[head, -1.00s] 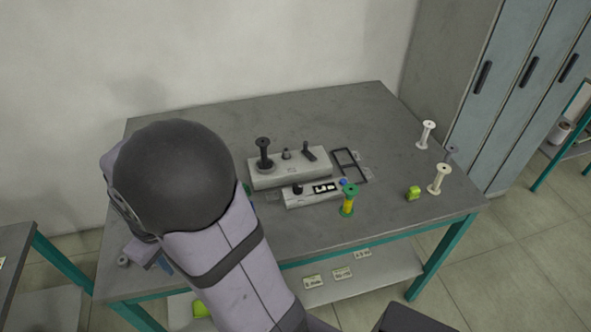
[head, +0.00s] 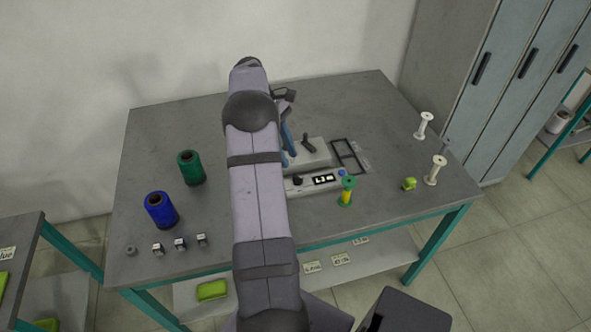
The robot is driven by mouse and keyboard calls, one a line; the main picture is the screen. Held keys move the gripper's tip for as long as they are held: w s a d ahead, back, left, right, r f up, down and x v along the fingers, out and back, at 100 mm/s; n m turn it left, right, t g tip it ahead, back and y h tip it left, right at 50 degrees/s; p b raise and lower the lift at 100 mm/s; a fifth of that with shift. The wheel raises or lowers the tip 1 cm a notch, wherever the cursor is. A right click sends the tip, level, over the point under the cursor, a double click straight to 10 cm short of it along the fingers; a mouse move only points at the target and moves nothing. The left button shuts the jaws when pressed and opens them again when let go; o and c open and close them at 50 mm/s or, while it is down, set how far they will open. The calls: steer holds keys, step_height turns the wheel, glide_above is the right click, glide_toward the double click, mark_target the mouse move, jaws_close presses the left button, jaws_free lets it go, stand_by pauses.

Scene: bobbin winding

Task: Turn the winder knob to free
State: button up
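The winder (head: 318,160) is a pale box on the table, now partly behind my arm. Its dark lever (head: 308,143) shows at the right, while its spindle is hidden. In front is a pale control panel (head: 300,191) with a small black knob (head: 297,181), a display (head: 324,179) and a blue button (head: 341,172). The knob's setting is too small to read. My gripper (head: 287,147) hangs over the left part of the winder, behind the knob in the picture. Blue finger parts show beside my arm, but their gap is hidden.
A green and yellow bobbin (head: 346,193) stands right of the panel. A black frame (head: 361,159) lies behind it. White spools (head: 423,126) (head: 435,171) and a green block (head: 409,184) are at right. Green (head: 191,168) and blue (head: 161,211) thread cones stand at left.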

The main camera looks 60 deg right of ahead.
mark_target(297, 177)
steer(key=shift+p+x, duration=0.95)
steer(key=shift+x, duration=2.75)
steer(key=shift+s+r, duration=0.1)
steer(key=shift+c, duration=0.7)
jaws_close()
